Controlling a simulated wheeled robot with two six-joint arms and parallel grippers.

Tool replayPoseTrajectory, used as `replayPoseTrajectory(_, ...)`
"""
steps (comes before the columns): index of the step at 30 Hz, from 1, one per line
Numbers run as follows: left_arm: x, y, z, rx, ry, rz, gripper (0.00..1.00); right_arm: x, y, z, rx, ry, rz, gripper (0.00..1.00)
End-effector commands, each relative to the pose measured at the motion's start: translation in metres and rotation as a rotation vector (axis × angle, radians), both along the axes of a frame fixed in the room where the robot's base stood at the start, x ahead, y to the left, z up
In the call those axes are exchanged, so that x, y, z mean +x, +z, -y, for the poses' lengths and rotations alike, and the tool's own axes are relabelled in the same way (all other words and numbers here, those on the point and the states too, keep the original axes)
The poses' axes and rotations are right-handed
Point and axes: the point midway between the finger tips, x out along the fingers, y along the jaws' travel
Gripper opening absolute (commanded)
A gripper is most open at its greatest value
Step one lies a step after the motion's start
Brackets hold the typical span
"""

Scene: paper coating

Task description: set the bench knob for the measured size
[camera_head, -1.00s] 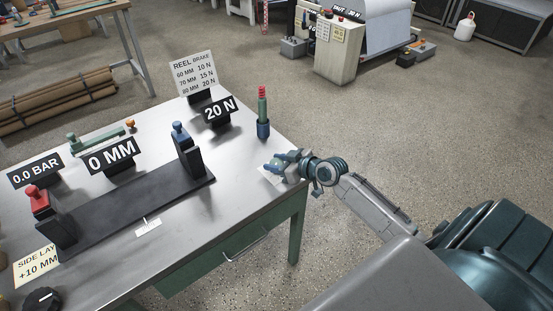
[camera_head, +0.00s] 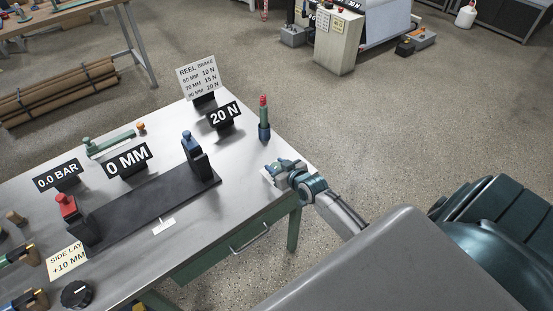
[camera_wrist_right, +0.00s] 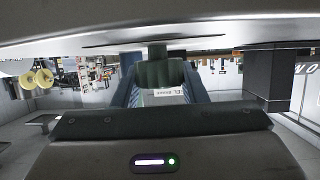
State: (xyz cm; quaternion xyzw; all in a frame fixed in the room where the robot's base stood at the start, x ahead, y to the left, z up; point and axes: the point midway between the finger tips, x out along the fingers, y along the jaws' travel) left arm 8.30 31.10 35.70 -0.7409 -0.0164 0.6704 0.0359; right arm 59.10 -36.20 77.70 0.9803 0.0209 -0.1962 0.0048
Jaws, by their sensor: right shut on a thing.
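My right gripper (camera_head: 279,171) is at the bench's right edge, over a white label (camera_head: 267,177). It is shut on a small knob-like thing, mostly hidden by the fingers. In the right wrist view a dark green block (camera_wrist_right: 158,72) shows between the blue fingers. The brake display (camera_head: 223,115) reads 20 N. The reel brake card (camera_head: 198,78) lists 60 mm 10 N, 70 mm 15 N and 80 mm 20 N. The size display (camera_head: 128,161) reads 0 MM. A black dial (camera_head: 77,293) is at the front left.
A black gauge bed (camera_head: 150,205) with red-topped and blue-topped posts lies mid-bench. A red and green lamp post (camera_head: 264,118) stands near the right gripper. The 0.0 BAR display (camera_head: 58,176) and side lay card (camera_head: 67,258) are at left.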

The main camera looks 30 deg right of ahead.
Motion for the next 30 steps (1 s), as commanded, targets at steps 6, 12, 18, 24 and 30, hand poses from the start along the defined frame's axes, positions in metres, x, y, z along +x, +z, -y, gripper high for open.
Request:
replayPoseTrajectory(6,-0.001,0.004,0.000,0.000,0.000,0.000,0.00,0.001,0.002,0.000,-0.003,-0.008,0.008,0.16)
replayPoseTrajectory(12,0.000,0.004,0.001,-0.001,0.000,0.000,0.00,0.001,0.002,0.000,-0.002,-0.008,0.008,0.41)
replayPoseTrajectory(18,0.000,0.004,0.001,-0.001,0.000,0.000,0.00,0.001,0.001,-0.001,-0.001,-0.008,0.005,0.60)
replayPoseTrajectory(24,0.000,0.004,0.001,-0.001,0.000,0.000,0.00,-0.001,0.001,-0.001,-0.001,-0.007,0.003,0.60)
replayPoseTrajectory(30,0.000,0.005,0.001,-0.001,0.000,0.000,0.00,-0.021,0.008,0.001,-0.004,-0.006,0.001,0.60)
